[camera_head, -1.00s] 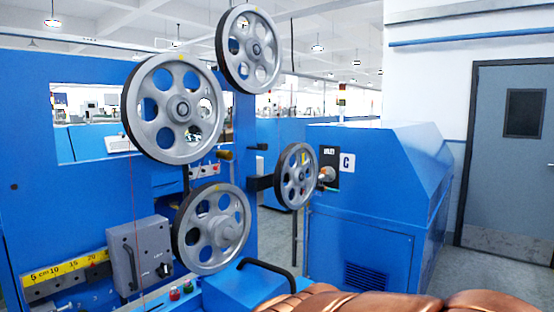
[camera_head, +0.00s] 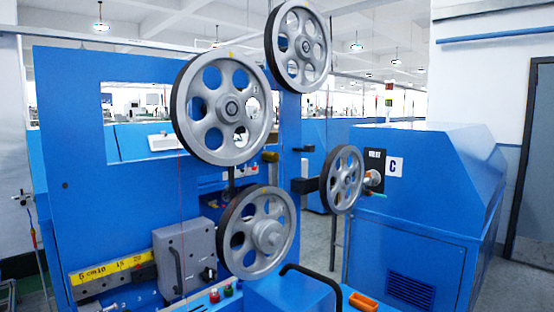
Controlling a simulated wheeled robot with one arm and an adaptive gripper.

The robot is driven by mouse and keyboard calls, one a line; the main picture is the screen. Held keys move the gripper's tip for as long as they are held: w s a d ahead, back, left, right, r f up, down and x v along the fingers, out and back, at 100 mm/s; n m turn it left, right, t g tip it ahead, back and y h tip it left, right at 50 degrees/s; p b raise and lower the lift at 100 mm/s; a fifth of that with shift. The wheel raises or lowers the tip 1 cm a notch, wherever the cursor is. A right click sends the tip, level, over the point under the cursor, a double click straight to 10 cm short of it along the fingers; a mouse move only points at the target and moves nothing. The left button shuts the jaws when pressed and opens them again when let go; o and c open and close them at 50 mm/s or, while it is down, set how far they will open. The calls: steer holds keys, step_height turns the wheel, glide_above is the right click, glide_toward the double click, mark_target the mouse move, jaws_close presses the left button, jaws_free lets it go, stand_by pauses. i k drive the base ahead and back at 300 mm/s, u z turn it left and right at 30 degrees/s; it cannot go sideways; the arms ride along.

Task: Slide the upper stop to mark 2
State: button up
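I cannot tell for certain which part is the upper stop. A yellow scale (camera_head: 112,268) with numbers from 5 cm to 20 runs along the lower left of the blue machine panel (camera_head: 60,130). A grey box with a black handle (camera_head: 186,255) sits just right of the scale. Large spoked pulleys stand on the machine: an upper one (camera_head: 231,107), a lower one (camera_head: 268,233) and a top right one (camera_head: 298,45). A dark bar (camera_head: 231,182) shows between the upper and lower pulleys. My gripper is not in view.
A smaller pulley (camera_head: 342,180) stands beside a blue cabinet (camera_head: 425,215) marked C. Small red and green buttons (camera_head: 221,293) sit below the grey box.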

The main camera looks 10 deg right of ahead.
mark_target(271, 156)
steer(key=z, duration=1.4)
steer(key=i, duration=0.5)
steer(key=u, duration=2.8)
